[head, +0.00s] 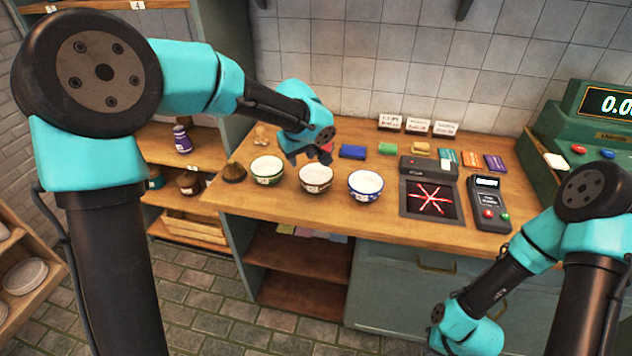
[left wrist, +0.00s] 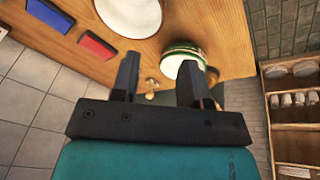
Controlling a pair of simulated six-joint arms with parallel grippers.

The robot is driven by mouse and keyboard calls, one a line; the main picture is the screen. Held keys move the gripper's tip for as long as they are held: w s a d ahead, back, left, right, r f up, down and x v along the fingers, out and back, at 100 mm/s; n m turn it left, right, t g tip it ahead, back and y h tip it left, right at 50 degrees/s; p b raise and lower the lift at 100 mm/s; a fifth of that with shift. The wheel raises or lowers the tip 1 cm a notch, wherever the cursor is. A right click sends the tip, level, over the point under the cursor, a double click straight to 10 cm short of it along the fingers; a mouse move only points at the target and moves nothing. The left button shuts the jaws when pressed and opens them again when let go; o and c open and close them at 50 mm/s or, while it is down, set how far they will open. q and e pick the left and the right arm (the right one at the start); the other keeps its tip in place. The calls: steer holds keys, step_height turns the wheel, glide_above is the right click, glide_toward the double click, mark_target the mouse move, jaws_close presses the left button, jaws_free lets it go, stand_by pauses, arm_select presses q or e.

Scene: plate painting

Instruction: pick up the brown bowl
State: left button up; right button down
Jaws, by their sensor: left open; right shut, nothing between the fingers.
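The brown bowl (head: 316,179), white inside with a brown-patterned rim, stands upright on the wooden counter in the middle of a row of three bowls. My left gripper (head: 308,157) is open and empty, just above and behind the bowl's far rim in the head view. In the left wrist view, the open fingers (left wrist: 160,65) have nothing between them. A white bowl interior (left wrist: 130,14), which looks like the brown bowl, is cut off by the top edge there. My right arm shows at the lower right of the head view, but its fingers are out of frame.
A green-rimmed bowl (head: 267,170) stands to the left and a blue-rimmed bowl (head: 366,186) to the right. A red block (left wrist: 97,46) and a blue block (head: 353,152) lie behind. A scanner (head: 431,198) and a card terminal (head: 488,204) stand farther right.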

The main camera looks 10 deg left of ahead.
mark_target(303, 181)
arm_select(q)
steer(key=x, duration=0.7)
steer(key=shift+w+f, duration=0.1)
steer(key=shift+f, duration=0.3)
steer(key=shift+f, duration=0.1)
steer(key=x, duration=0.5)
jaws_close()
stand_by(0.3)
